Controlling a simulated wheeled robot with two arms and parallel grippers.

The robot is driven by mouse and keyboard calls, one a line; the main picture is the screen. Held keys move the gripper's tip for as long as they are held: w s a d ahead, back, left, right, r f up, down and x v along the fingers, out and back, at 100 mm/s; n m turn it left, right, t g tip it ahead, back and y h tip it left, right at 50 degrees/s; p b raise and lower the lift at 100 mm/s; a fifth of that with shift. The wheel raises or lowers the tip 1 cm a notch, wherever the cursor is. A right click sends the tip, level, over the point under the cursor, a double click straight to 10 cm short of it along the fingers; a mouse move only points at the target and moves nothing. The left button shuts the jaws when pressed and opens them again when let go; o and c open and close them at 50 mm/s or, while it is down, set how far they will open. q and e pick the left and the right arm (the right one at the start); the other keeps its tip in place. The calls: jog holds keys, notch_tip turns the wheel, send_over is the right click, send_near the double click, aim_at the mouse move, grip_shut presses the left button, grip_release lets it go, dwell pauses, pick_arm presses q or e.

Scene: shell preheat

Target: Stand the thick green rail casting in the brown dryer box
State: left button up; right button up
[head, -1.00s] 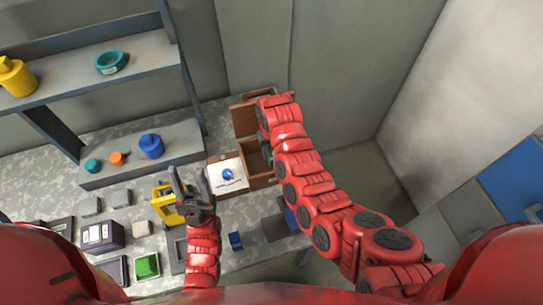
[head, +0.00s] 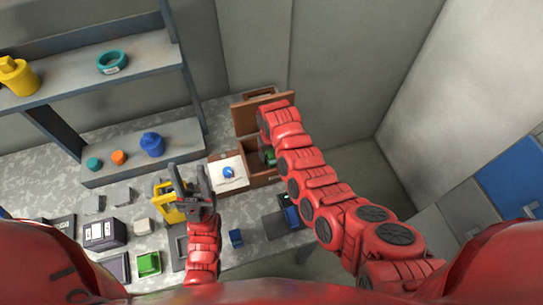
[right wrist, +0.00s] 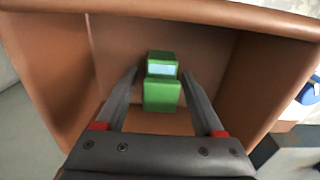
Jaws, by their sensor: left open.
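The green rail casting (right wrist: 162,96), with a pale label, is inside the brown dryer box (right wrist: 262,75) in the right wrist view. It looks upright there, but its contact with the box floor is hard to tell. My right gripper (right wrist: 160,78) reaches into the box with one finger on each side of the casting, and gaps show between fingers and casting. In the head view the brown box (head: 264,181) is partly behind my right arm, and only a bit of green shows. My left gripper (head: 188,180) is open and empty, above the counter by a yellow object.
A white panel with a blue knob (head: 229,172) is left of the box's opening. The yellow object (head: 166,206) stands beside my left gripper. A shelf (head: 125,152) holds a blue pot and small parts. Several blocks and a green tray (head: 149,264) lie at front left.

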aim_at(271, 152)
jog(key=shift+r, duration=0.1)
jog(key=shift+r, duration=0.15)
notch_tip(271, 152, up, 6)
jog(key=shift+f+b, duration=0.2)
jog(key=shift+b, duration=0.85)
notch_tip(271, 152, up, 6)
jog(key=p, duration=0.2)
jog(key=shift+r+p, duration=0.15)
jog(key=shift+p, duration=0.25)
